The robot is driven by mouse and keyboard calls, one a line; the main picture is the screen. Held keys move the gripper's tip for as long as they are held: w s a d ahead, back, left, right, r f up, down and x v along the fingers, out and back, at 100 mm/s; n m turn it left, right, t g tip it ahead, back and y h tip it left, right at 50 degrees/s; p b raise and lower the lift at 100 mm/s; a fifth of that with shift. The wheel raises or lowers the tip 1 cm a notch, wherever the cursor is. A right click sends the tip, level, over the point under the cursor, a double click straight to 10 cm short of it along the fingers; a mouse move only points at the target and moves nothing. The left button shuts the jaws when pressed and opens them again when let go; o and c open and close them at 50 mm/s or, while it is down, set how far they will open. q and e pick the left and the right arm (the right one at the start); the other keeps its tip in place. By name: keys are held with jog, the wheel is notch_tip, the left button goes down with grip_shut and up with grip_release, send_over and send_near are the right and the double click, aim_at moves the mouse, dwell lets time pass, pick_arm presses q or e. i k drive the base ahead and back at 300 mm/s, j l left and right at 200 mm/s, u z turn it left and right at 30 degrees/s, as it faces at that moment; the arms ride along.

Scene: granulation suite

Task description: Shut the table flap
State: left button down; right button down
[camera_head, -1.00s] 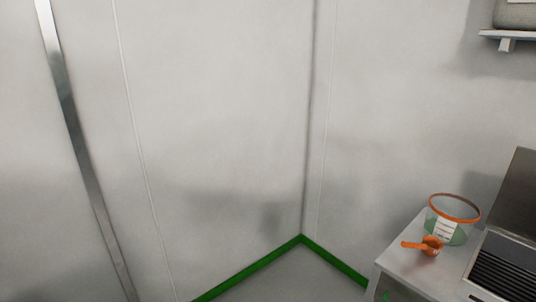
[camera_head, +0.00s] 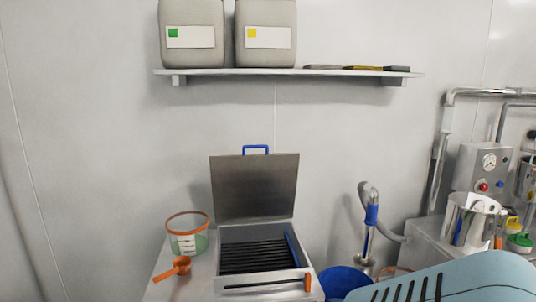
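The table flap (camera_head: 254,188) is a flat grey metal panel with a blue handle (camera_head: 256,149) on its top edge. It stands raised, close to upright, at the back of a dark slatted opening (camera_head: 258,256) in the metal table (camera_head: 203,284). A blue bar (camera_head: 292,249) lies along the right side of the opening. An orange piece (camera_head: 307,282) sits at the front right corner. Neither of my grippers is in view.
A clear tub with an orange rim (camera_head: 188,236) and an orange scoop (camera_head: 174,269) stand left of the opening. A shelf (camera_head: 280,72) with two canisters is above. A blue bucket (camera_head: 343,280) and steel equipment (camera_head: 484,165) are at right.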

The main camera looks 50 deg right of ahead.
aim_at(246, 188)
jog(key=l+z, duration=0.1)
jog(key=z, duration=0.3)
jog(key=l+z, duration=0.15)
jog(key=z, duration=0.2)
jog(key=l+z, duration=0.15)
jog(key=z, duration=0.25)
jog(key=l+z, duration=0.15)
jog(key=z, duration=0.25)
jog(key=j+z, duration=0.15)
jog(key=i+j, duration=0.05)
jog(key=j, duration=0.05)
